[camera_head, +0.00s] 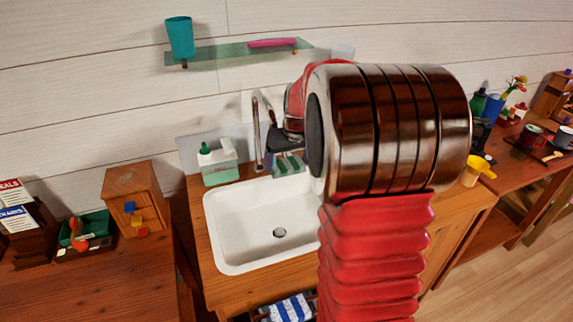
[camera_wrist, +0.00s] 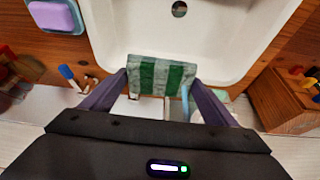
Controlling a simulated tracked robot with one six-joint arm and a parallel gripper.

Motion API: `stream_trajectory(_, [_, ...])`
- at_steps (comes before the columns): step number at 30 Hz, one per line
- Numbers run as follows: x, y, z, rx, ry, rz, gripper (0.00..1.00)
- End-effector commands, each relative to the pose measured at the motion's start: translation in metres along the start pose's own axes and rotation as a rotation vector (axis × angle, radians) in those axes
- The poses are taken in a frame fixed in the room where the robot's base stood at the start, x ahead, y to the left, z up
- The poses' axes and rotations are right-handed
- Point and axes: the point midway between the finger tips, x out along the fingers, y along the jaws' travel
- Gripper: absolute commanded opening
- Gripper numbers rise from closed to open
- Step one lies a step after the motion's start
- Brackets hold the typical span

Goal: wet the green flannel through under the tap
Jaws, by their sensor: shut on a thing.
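The green flannel (camera_wrist: 162,74), striped green and pale grey, hangs between the fingers of my gripper (camera_wrist: 160,88) in the wrist view. My gripper is shut on it, over the wall-side edge of the white sink (camera_head: 225,250). In the head view the flannel (camera_head: 289,164) shows below my dark gripper, just right of the tap (camera_head: 258,130), a thin metal curved spout. My arm hides part of the sink's right side and the tap's surroundings. I cannot tell whether water runs or whether the flannel is wet.
A glass shelf (camera_head: 220,52) with a teal cup (camera_head: 180,38) is on the wall above. The sink basin is empty around its drain (camera_head: 279,232). A purple soap (camera_wrist: 54,15) lies beside the sink.

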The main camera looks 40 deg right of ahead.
Motion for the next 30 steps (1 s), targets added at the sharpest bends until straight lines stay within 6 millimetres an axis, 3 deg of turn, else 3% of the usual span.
stream_trajectory(30, [0.002, 0.011, -0.004, 0.000, 0.000, 0.000, 0.63])
